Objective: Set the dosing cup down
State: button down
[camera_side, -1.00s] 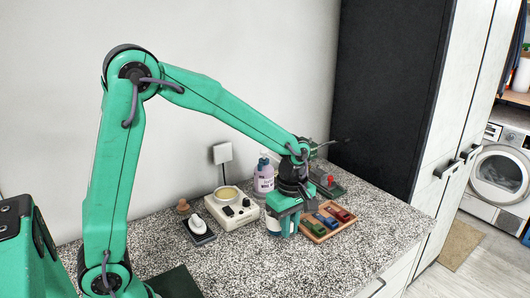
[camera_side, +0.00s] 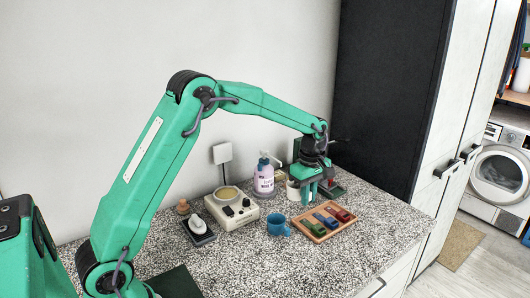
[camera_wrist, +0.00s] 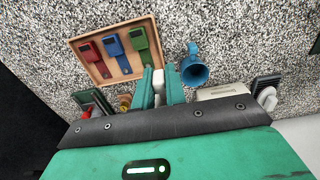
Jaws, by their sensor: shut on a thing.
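My gripper (camera_side: 309,197) is shut on the dosing cup, a small whitish thing (camera_side: 293,190) that shows just left of the fingers in the side view. In the wrist view only a pale strip of the cup (camera_wrist: 159,88) shows between the two green fingers (camera_wrist: 160,86); the wrist housing hides the rest. The cup is by the back of the counter, behind the wooden tray. I cannot tell whether its base touches the counter.
A blue mug (camera_side: 278,225) stands left of the wooden tray (camera_side: 318,239), which holds red, blue and green pieces. A pump bottle (camera_side: 263,180) and a cream device (camera_side: 231,208) stand to the left. A dark cabinet (camera_side: 385,90) rises behind. The front counter is clear.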

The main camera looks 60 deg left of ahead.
send_over(290, 213)
notch_tip(290, 213, down, 7)
jog(key=shift+a, duration=0.1)
jog(key=shift+f, duration=2)
jog(key=shift+f, duration=0.2)
jog(key=c, duration=1.4)
grip_release()
jog(key=shift+c, duration=0.2)
jog(key=shift+r, duration=0.15)
notch_tip(290, 213, up, 12)
